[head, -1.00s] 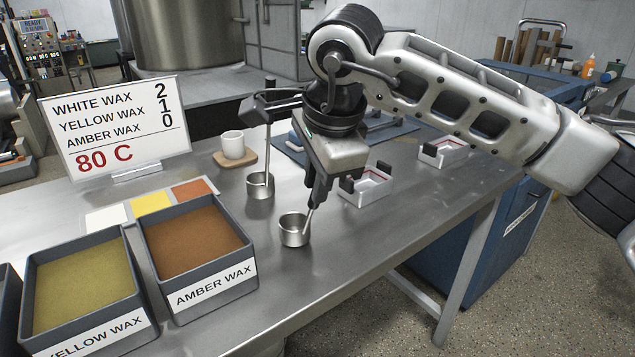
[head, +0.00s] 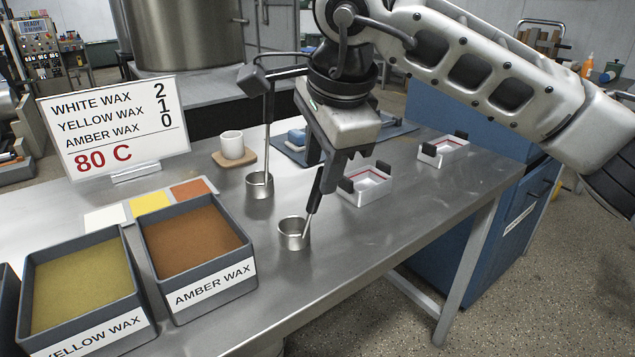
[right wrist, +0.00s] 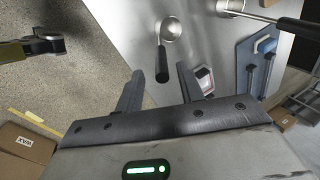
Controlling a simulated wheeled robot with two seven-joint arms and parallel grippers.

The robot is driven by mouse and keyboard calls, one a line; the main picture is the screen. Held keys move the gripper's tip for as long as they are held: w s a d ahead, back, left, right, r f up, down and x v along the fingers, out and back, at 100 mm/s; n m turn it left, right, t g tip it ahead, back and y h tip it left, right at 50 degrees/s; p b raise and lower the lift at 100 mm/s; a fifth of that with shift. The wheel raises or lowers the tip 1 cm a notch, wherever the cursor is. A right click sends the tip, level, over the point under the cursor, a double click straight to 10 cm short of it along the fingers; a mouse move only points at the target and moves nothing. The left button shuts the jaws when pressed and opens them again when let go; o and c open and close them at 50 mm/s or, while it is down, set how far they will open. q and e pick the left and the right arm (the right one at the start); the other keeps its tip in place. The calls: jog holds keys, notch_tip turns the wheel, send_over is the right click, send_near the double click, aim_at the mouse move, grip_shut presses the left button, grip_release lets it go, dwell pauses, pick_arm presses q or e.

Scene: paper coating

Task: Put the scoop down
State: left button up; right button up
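A small steel scoop (head: 291,241) rests with its cup upright on the metal table, its dark handle slanting up to the right. It also shows in the right wrist view (right wrist: 171,27), its handle toward the gripper. My right gripper (head: 338,168) is just above the handle's end, fingers spread and empty. In the right wrist view the fingers (right wrist: 158,85) stand apart with a gap to the handle. A second steel scoop (head: 259,188) with a tall upright handle stands behind it to the left.
Yellow wax (head: 78,283) and amber wax (head: 190,243) bins stand at the left, before a sign (head: 116,127). A white cup (head: 232,145) sits on a wooden coaster. Two white holders (head: 371,190) (head: 443,151) and a blue mat (head: 398,130) lie beyond the gripper. The table front beside the scoop is clear.

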jog(key=v, duration=1.1)
jog(key=shift+f, duration=0.1)
